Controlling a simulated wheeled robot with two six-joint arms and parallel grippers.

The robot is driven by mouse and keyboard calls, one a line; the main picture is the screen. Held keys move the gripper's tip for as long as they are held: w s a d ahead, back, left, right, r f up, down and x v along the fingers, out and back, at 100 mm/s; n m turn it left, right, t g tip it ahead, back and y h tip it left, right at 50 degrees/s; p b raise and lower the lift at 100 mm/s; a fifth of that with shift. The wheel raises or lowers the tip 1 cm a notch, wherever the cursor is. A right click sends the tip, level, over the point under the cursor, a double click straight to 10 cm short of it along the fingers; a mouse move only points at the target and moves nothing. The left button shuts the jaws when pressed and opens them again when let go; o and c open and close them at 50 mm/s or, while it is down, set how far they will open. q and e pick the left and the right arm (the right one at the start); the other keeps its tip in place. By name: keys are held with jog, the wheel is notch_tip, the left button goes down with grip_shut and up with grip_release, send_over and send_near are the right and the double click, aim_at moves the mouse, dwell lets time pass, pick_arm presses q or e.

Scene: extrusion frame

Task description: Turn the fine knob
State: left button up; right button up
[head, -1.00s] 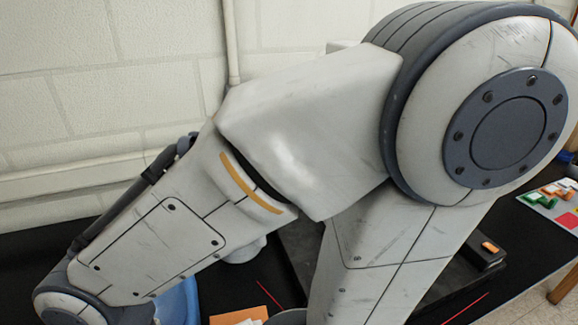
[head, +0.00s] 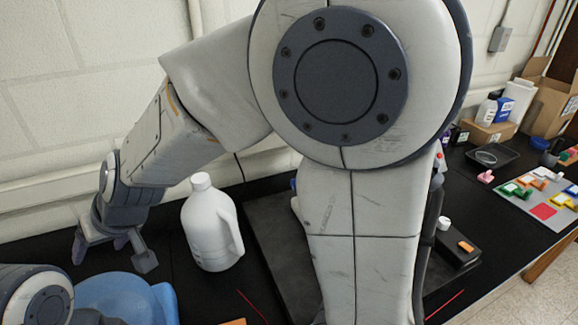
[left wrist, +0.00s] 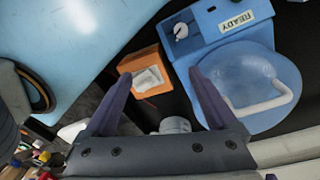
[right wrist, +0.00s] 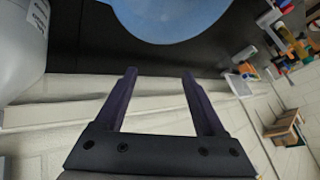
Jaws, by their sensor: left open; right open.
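No control that I can surely call the fine knob shows. A small white knob-like part (head: 444,223) stands by a black box with an orange top patch (head: 466,246), right of my arm in the head view. In the left wrist view a white round part (left wrist: 181,31) sits on a blue device labelled READY (left wrist: 210,18). My right arm hides much of the bench centre.
A dark flat platform (head: 262,222) lies partly behind my right arm. A tray of coloured pieces (head: 540,195), a black dish (head: 490,158), bottles and a cardboard box (head: 550,105) stand at the right. A pale wall (head: 80,90) closes the back.

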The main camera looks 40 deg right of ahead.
jog(key=w+d+r+m+t+h+p, duration=0.1)
jog(key=w+d+r+m+t+h, duration=0.15)
jog(key=w+d, duration=0.45)
jog(key=w+d+r+m+t+h+p, duration=0.2)
jog(key=w+d+r+m+t, duration=0.15)
jog(key=w, duration=0.75)
jog(key=w+d+m+h+p, duration=0.1)
jog(key=w+d+m+h, duration=0.3)
jog(key=d, duration=0.4)
jog(key=m+g+h+p, duration=0.55)
jog(key=m+g, duration=0.55)
jog(key=g, duration=0.5)
send_near(292, 181)
pick_arm(q)
notch_tip(292, 181, up, 16)
jog(key=p, duration=0.5)
pick_arm(e)
jog(key=x, duration=1)
pick_arm(q)
jog(key=shift+r, duration=0.1)
